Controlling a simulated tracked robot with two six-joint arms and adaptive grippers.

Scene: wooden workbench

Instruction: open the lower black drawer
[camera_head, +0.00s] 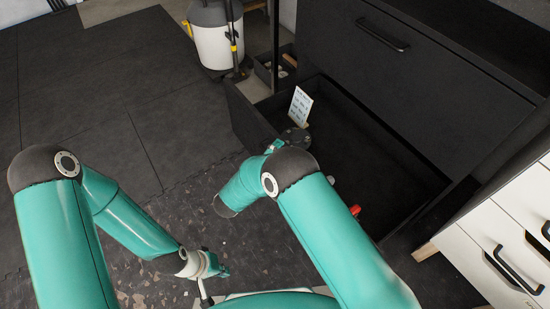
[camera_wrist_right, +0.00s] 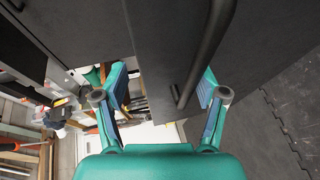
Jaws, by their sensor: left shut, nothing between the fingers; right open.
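The lower black drawer (camera_head: 240,110) stands pulled out of the black cabinet (camera_head: 440,75) in the head view, with its inside visible. A white card (camera_head: 300,106) and a small red thing (camera_head: 355,210) show in it. My right arm covers part of its front. My right gripper (camera_wrist_right: 164,72) is open in the wrist view. A black bar handle (camera_wrist_right: 207,45) on a dark panel runs between its fingers in the picture; I cannot tell whether they touch it. In the head view this gripper is mostly hidden. My left gripper (camera_head: 204,284) is shut and empty, low over the speckled floor.
The closed upper drawer has a black handle (camera_head: 383,35). A white drawer unit (camera_head: 495,235) stands at the right. A white and black canister (camera_head: 214,40) stands behind the open drawer. The dark tiled floor (camera_head: 110,90) at the left is clear.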

